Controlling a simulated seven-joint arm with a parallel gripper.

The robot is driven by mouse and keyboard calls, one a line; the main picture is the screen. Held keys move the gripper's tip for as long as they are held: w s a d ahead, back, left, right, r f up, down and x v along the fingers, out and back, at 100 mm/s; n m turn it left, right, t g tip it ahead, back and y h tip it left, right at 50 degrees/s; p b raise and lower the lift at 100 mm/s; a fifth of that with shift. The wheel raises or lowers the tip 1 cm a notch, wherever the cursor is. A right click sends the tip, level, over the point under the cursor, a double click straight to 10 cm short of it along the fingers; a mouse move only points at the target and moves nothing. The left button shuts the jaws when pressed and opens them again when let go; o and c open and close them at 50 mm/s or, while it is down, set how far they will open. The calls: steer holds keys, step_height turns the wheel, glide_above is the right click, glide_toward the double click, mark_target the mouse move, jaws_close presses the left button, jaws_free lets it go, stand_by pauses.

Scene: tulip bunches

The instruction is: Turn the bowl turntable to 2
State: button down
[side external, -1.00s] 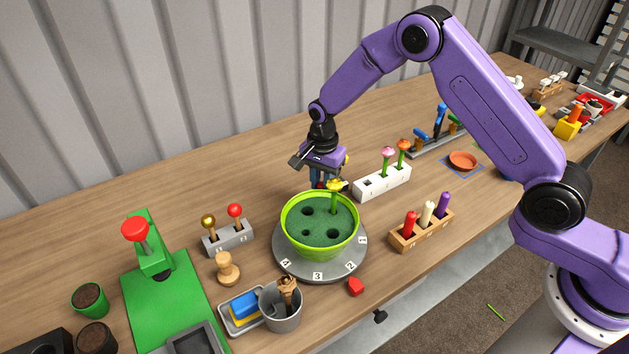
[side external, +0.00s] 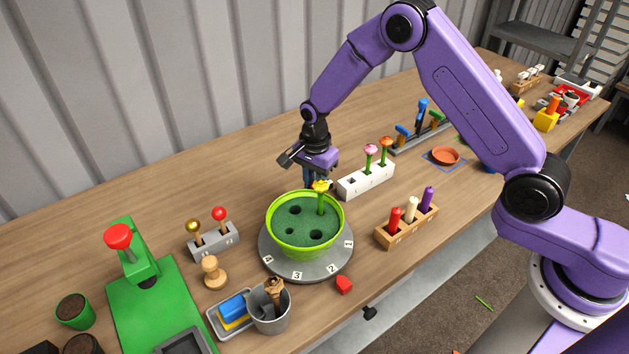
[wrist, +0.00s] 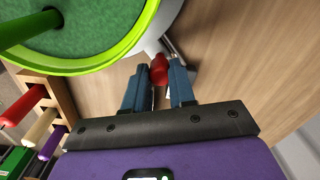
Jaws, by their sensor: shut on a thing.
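The bowl turntable is a grey disc (side external: 311,270) with numerals around its rim, carrying a lime-green bowl (side external: 305,244). The bowl holds green filling with dark holes and one yellow tulip (side external: 321,187). Numeral 2 is at the front right of the disc, close to a red pointer (side external: 344,284) on the table. Numeral 3 is at the front, 4 at left and 1 at right. My gripper (side external: 312,184) is low behind the bowl. In the wrist view its blue fingers are shut on a red knob (wrist: 158,69) beside the disc's rim.
A white block (side external: 366,180) with pink and orange tulips stands close right of my gripper. A wooden rack (side external: 407,227) with red, cream and purple pegs stands right of the disc. A grey cup (side external: 270,312) is at the front; a grey lever block (side external: 213,242) is at left.

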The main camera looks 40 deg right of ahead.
steer(key=c, duration=0.9)
jaws_free()
steer(key=shift+c, duration=0.2)
step_height(320, 180, up, 18)
steer(key=shift+f, duration=0.25)
steer(key=shift+s, duration=0.1)
